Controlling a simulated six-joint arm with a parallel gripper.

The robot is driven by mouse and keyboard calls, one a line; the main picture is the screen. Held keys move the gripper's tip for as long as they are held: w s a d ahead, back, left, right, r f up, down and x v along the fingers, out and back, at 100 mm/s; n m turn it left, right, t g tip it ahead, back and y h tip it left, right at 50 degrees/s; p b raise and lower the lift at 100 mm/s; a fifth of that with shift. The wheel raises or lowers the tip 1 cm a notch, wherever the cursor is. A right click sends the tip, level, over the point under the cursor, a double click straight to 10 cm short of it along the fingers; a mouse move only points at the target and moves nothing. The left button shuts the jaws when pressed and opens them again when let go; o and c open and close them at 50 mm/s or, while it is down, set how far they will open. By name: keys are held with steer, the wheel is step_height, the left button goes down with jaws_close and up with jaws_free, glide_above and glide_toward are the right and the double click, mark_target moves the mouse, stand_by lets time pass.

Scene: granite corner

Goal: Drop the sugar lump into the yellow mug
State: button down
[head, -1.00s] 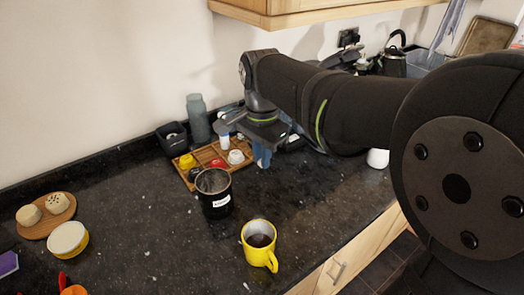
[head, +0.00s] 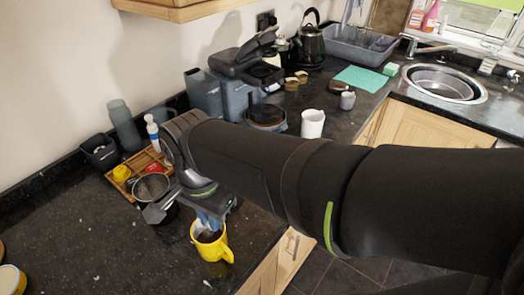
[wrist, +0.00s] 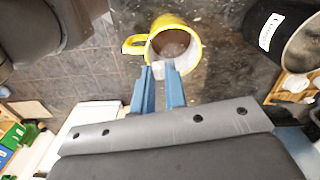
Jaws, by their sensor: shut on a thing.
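The yellow mug (head: 213,251) stands upright on the dark counter, with dark liquid inside. It also shows at the top of the wrist view (wrist: 138,44). My gripper (head: 208,228) points down at the mug's opening, its blue fingertips at the near rim in the wrist view (wrist: 159,69). It is shut on the sugar lump (wrist: 158,72), a small pale piece barely visible between the fingertips. In the head view the lump is hidden by the fingers and mug. I cannot tell how high the fingertips are above the rim.
A black canister (wrist: 262,27) stands close beside the mug. A wooden tray (head: 133,163) with small items lies behind it. A white mug (head: 312,124) and coffee machine (head: 243,85) stand farther right.

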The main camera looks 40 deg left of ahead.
steer(key=shift+f, duration=1.45)
steer(key=c, duration=1.4)
jaws_free()
steer(key=shift+o, duration=0.2)
steer(key=shift+r, duration=0.15)
step_height(320, 180, up, 17)
